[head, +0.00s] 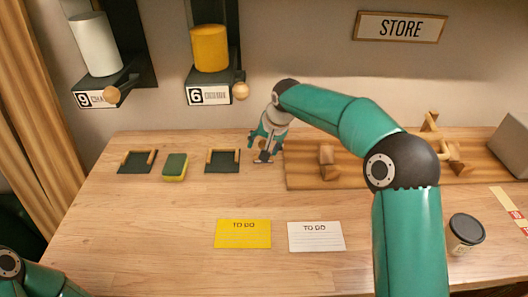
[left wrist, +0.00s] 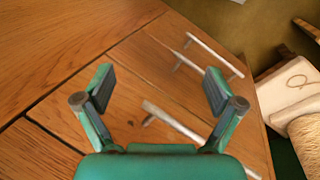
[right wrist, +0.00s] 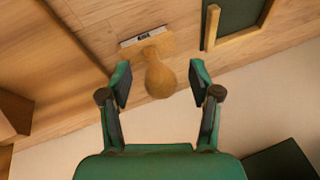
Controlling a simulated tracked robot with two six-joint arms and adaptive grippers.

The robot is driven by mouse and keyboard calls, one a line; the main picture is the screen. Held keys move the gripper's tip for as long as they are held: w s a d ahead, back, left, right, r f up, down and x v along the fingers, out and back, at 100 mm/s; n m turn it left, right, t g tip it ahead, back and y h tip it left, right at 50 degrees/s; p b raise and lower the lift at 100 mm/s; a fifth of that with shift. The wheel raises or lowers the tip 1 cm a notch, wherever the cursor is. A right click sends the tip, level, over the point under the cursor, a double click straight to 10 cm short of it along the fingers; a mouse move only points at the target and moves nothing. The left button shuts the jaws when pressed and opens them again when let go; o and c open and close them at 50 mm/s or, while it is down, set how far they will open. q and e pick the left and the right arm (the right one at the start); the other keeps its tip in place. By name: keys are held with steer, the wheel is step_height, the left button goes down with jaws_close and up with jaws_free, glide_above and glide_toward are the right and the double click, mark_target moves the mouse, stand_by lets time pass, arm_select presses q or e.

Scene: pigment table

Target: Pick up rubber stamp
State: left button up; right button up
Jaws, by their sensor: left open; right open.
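The rubber stamp (right wrist: 153,52) shows in the right wrist view, with a pale wooden body, a round knob handle and a printed label on its base. My right gripper (right wrist: 160,82) is open, with its two fingers on either side of the knob and gaps between them and it. In the head view the right gripper (head: 264,145) is low over the back middle of the table and largely hides what is under it. My left gripper (left wrist: 159,88) is open and empty in the left wrist view, above a wooden surface with bar handles.
Two dark trays with wooden rails (head: 137,167) (head: 222,167) and a green-yellow sponge (head: 175,167) are left of the right gripper. Wooden pieces (head: 327,160) stand on a board at right. Yellow (head: 243,238) and white (head: 316,240) cards lie in front. A lidded cup (head: 462,240) stands right.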

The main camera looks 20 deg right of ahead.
steer(key=shift+f, duration=0.2)
jaws_close()
stand_by(0.3)
steer(key=shift+s+r, duration=0.15)
